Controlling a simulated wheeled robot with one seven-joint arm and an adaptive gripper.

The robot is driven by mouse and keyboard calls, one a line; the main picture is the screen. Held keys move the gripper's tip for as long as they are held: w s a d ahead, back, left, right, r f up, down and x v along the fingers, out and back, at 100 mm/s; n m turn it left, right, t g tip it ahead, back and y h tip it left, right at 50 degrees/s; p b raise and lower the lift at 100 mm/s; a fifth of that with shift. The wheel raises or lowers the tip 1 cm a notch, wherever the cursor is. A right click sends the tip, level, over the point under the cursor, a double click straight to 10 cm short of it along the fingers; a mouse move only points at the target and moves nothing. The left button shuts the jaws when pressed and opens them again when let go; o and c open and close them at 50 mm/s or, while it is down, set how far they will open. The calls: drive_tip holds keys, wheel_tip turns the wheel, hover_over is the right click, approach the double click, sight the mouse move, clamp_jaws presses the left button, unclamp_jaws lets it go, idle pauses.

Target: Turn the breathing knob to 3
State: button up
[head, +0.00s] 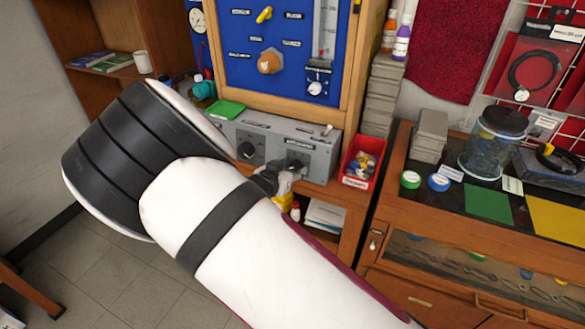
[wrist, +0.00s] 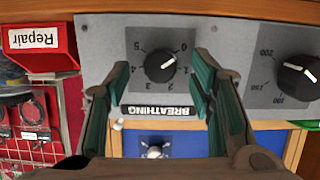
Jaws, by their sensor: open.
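The breathing knob (wrist: 160,66) is a round black knob with a white mark on a dark plate numbered 0 to 5. The wrist view is upside down. The white mark points to the right in that picture, roughly between 0 and 1. The BREATHING label (wrist: 158,112) shows at the plate's edge. My gripper (wrist: 152,85) is open, its two green-padded fingers spread on either side of the knob plate, with the knob between them in the picture. I see no contact. In the head view my gripper (head: 275,182) is at the front of the grey console (head: 222,132), largely covered by my arm.
A second black knob (wrist: 298,77), with a scale including 100 to 200, sits beside it on the console. A red Repair bin (wrist: 38,48) stands at the console's other end, also in the head view (head: 358,178). A wooden ledge (wrist: 200,8) borders the console.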

drive_tip(key=shift+w+d+f, duration=0.2)
drive_tip(key=shift+w+f, duration=0.1)
drive_tip(key=shift+w, duration=0.35)
drive_tip(key=c, duration=1.2)
drive_tip(key=shift+o, duration=0.2)
